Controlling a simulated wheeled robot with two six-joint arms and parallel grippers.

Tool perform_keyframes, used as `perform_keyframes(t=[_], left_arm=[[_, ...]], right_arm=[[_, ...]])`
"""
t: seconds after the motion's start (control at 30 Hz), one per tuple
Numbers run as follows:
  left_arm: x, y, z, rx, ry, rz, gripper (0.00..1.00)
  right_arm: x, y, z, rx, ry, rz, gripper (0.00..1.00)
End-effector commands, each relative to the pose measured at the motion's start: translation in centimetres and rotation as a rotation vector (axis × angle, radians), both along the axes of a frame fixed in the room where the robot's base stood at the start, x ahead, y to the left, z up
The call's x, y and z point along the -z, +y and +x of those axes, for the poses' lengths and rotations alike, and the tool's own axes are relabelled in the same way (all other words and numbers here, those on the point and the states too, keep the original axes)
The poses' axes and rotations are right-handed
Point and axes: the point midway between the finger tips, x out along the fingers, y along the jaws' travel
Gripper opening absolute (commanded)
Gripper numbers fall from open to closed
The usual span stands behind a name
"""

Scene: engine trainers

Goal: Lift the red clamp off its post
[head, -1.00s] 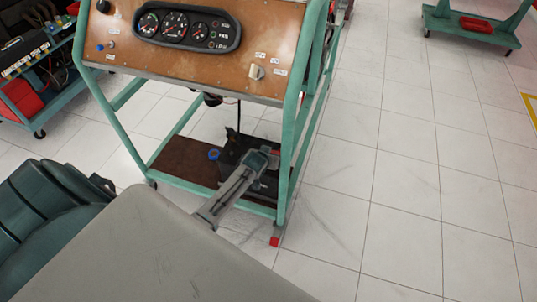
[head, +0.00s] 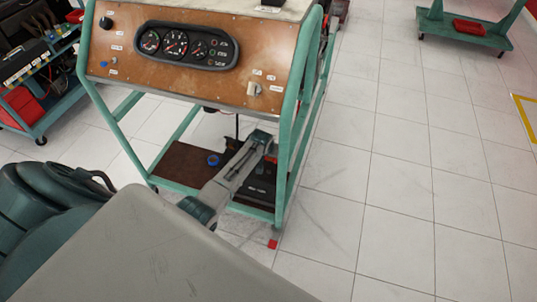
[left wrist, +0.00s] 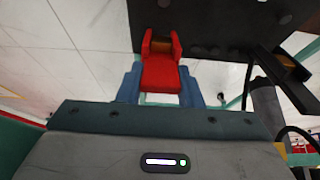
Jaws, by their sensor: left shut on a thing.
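The red clamp (left wrist: 160,74) shows in the left wrist view, between the two blue fingers of my left gripper (left wrist: 161,88), which is shut on it. A copper-coloured piece (left wrist: 163,46) shows between the clamp's two upright prongs. I cannot tell whether the clamp is still around its post. The black battery (head: 262,188) sits on the lower shelf of the trainer, partly hidden by my left arm. In the head view my left gripper reaches in over the battery, its fingertips hidden. My right gripper is out of view.
The trainer's green frame (head: 287,150) stands close to the right of my left arm, below a brown gauge panel (head: 115,60). Open tiled floor (head: 400,190) lies to the right. A tool cart (head: 60,108) stands left.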

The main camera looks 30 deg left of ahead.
Motion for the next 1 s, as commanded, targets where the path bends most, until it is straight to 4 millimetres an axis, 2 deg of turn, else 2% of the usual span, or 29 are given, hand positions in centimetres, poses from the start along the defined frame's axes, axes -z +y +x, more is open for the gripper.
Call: perform_keyframes(t=[0.03, 0.4, 0.93, 0.97, 1.0], left_arm=[[-0.5, 0.1, 0.5, -0.001, 0.013, -0.003, 0.0], [-1.0, 0.5, 2.0, 0.0, 0.011, -0.004, 0.0], [-1.1, 0.6, 2.3, 0.0, 0.009, -0.002, 0.0], [-1.1, 0.6, 2.3, 0.0, 0.009, -0.002, 0.36], [-1.1, 0.6, 2.3, 0.0, 0.01, -0.002, 0.44]], right_arm=[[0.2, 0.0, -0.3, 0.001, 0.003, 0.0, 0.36], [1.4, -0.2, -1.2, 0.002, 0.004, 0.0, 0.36], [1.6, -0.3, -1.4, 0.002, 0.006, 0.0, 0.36], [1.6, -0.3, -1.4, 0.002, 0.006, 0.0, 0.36], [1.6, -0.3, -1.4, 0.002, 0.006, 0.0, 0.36]])
